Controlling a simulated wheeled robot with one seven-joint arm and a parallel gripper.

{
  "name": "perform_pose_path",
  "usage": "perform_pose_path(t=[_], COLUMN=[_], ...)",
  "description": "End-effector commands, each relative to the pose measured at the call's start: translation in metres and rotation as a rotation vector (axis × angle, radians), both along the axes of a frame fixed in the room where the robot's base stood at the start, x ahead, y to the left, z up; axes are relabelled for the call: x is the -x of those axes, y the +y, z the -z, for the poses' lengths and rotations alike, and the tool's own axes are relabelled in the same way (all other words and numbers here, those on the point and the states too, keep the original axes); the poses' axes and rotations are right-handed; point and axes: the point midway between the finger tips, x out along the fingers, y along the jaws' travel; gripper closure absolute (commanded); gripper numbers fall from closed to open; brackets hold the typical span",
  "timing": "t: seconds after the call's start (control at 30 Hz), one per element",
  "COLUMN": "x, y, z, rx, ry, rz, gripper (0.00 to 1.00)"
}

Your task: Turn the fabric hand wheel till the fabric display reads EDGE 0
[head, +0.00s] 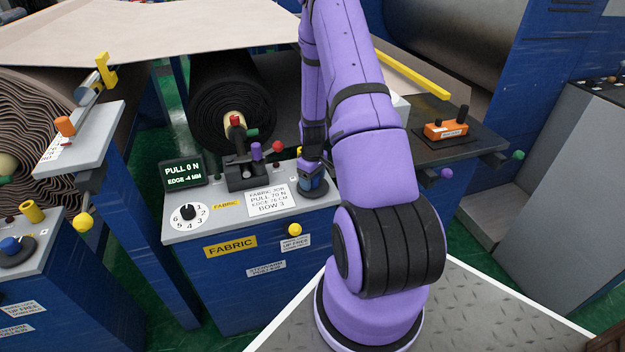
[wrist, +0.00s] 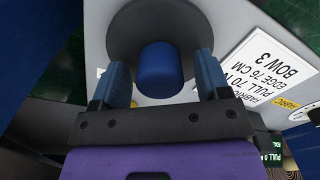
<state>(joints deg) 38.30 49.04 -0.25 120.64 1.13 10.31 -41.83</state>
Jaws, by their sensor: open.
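The fabric display (head: 182,172) on the fabric console (head: 252,225) reads PULL 0 N and EDGE -4 MM. The fabric hand wheel is a dark disc (wrist: 122,38) with a blue knob (wrist: 160,68) in the wrist view. In the head view it shows at the console's right end (head: 313,192), largely covered by my arm and gripper. My gripper (wrist: 161,64) is open, with one blue finger on each side of the knob. A gap shows between the knob and each finger. My gripper (head: 314,176) points down over the wheel in the head view.
The console carries a numbered dial (head: 188,212), a lever block (head: 245,170) with coloured knobs, and a job card (head: 268,198) reading PULL 70 N, EDGE 76 CM, BOW 3. A dark roll (head: 225,95) lies behind.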

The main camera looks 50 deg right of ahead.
Motion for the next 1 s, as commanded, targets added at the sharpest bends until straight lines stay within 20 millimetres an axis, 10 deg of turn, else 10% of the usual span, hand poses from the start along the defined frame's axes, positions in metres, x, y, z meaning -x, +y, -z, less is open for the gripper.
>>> perform_pose_path(t=[0.37,0.6,1.0], x=[0.0,0.0,0.0001], y=[0.0,0.0,-0.0002], z=[0.0042,0.0041,0.004], rx=[0.0,0.0,0.0], ry=[0.0,0.0,0.0], rz=[0.0,0.0,0.073], gripper=[0.31,0.8,0.8])
